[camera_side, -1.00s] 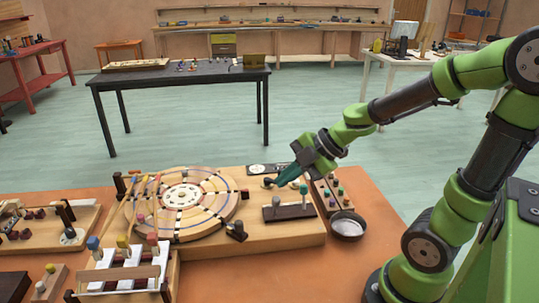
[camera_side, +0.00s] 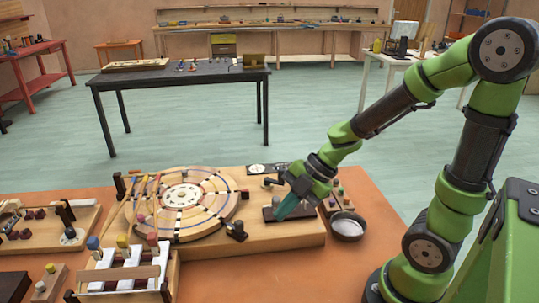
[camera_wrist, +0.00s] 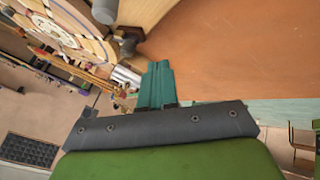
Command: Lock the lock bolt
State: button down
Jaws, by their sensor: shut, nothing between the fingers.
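The wooden board (camera_side: 270,240) carries a dark plate (camera_side: 308,211) near its right end. A grey upright peg (camera_side: 276,203) stands on the plate. I cannot tell for sure which part is the lock bolt. A dark knob (camera_side: 269,182) lies behind the plate, and a dark block with a knob (camera_side: 237,231) sits at the front edge. My gripper (camera_side: 281,214) is shut and empty, its teal fingers low over the plate, just right of the peg. In the wrist view, the fingers (camera_wrist: 155,75) are beside a silvery cylinder (camera_wrist: 127,76); contact is unclear.
A round striped disc (camera_side: 184,197) fills the board's left part. A metal bowl (camera_side: 347,226) stands at the board's right end, near a rack of coloured pegs (camera_side: 340,189).

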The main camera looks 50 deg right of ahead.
jog(key=w+a+f, duration=0.1)
jog(key=w, duration=0.1)
jog(key=w+a+f, duration=0.1)
jog(key=w+f, duration=0.1)
jog(key=w+a+f, duration=0.1)
jog(key=w, duration=0.1)
jog(key=shift+a+f, duration=0.15)
jog(key=shift+w, duration=1.35)
